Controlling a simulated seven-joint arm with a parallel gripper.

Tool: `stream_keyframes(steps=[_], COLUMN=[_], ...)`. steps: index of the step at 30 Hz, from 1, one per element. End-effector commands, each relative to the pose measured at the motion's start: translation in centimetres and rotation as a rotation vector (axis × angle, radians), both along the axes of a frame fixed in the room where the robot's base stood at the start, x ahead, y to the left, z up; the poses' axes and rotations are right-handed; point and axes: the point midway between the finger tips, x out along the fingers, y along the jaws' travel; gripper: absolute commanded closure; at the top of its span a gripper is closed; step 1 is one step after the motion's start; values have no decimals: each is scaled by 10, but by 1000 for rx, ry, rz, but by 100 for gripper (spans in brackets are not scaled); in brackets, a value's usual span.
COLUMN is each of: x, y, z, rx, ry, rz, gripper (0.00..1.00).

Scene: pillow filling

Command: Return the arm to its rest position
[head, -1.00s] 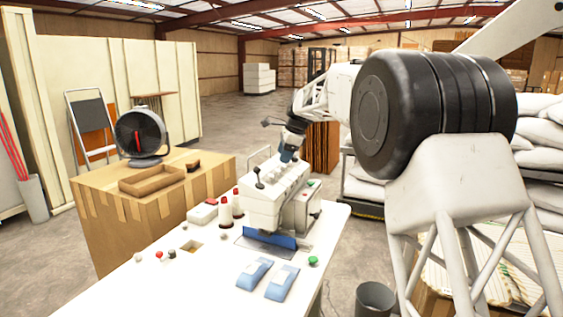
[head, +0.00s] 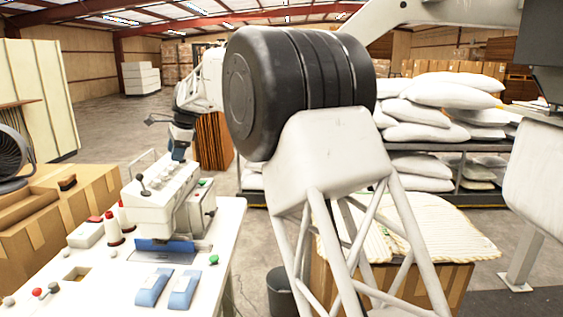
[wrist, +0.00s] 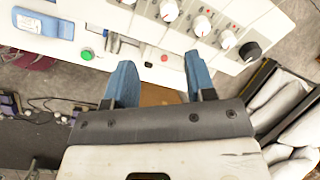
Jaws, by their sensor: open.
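My gripper (head: 178,152) hangs at the end of my white arm, just above the top of the white sewing machine (head: 158,197) in the head view. In the wrist view my gripper (wrist: 161,85) shows two blue fingers spread wide apart with nothing between them. The machine's white panel with knobs (wrist: 205,20) lies beyond the fingertips. I cannot tell the exact gap between the fingertips and the machine. My black elbow joint and lattice links fill the middle of the head view and hide part of the floor behind.
The white table (head: 120,285) holds red-and-white spools, a green button and blue pedal-like parts (head: 168,288). Cardboard boxes (head: 85,205) stand left. White pillows (head: 440,92) are stacked on a rack at right. A dark bin (head: 285,290) stands beside the table. Open floor lies behind.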

Motion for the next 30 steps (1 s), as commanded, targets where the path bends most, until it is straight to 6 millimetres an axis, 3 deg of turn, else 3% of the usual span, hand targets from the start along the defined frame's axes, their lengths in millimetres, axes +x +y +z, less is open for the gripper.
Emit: stream_keyframes(steps=[14, 30], x=[-47, -135], y=[-127, -271], z=[33, 48], rx=[-59, -149], ry=[-102, -209], rz=[115, 270], gripper=[50, 50])
